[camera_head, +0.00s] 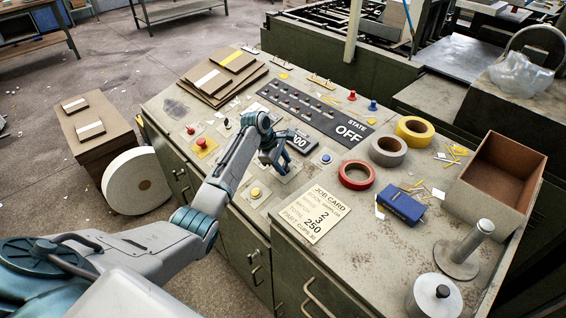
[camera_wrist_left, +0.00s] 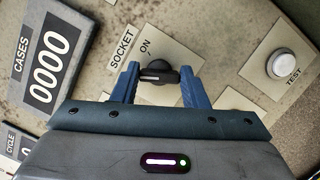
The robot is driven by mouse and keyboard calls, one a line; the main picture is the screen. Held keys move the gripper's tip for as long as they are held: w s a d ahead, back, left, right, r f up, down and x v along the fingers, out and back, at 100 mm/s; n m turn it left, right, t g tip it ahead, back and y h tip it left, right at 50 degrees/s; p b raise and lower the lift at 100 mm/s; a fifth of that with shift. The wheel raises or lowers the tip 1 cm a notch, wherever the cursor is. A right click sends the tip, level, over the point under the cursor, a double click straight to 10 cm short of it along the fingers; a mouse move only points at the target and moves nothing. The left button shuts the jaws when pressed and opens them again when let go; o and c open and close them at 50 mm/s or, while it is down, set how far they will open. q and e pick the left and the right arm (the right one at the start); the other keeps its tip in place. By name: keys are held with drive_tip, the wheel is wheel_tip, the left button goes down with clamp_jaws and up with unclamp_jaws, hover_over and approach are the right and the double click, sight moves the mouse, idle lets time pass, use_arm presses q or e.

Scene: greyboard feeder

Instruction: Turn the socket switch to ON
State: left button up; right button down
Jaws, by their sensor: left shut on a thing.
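The socket switch is a black knob (camera_wrist_left: 158,76) on a beige plate marked SOCKET, with ON printed above it in the left wrist view. My left gripper (camera_head: 278,160) is over the control desk in the head view and hides the switch there. In the left wrist view its two blue fingers stand on either side of the knob, shut on it. The knob's bar lies across between the fingers; I cannot tell which end points. A dark STATE panel (camera_head: 351,131) on the desk reads OFF. My right gripper is not in view.
A CASES counter (camera_wrist_left: 49,58) reading 0000 and a pale TEST button (camera_wrist_left: 283,63) flank the switch. A yellow button (camera_head: 255,193) sits nearer the desk's front. A red tape roll (camera_head: 356,175), a job card (camera_head: 314,214) and a blue box (camera_head: 401,206) lie to the right.

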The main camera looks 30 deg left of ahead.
use_arm(q)
drive_tip(key=shift+r+m+g+p, duration=0.3)
drive_tip(key=shift+m+p, duration=0.5)
drive_tip(key=shift+m, duration=0.3)
drive_tip(key=m+g+p, duration=0.1)
drive_tip(key=m, duration=0.2)
drive_tip(key=shift+f+m, duration=0.15)
drive_tip(key=shift+m, duration=0.15)
drive_tip(key=m+p, duration=0.1)
drive_tip(key=m, duration=0.3)
drive_tip(key=shift+g+y, duration=0.4)
drive_tip(key=shift+m+p, duration=0.3)
drive_tip(key=shift+m, duration=0.4)
drive_tip(key=shift+w, duration=0.1)
drive_tip(key=o, duration=0.9)
drive_tip(key=shift+o, duration=0.4)
drive_tip(key=shift+f, duration=0.1)
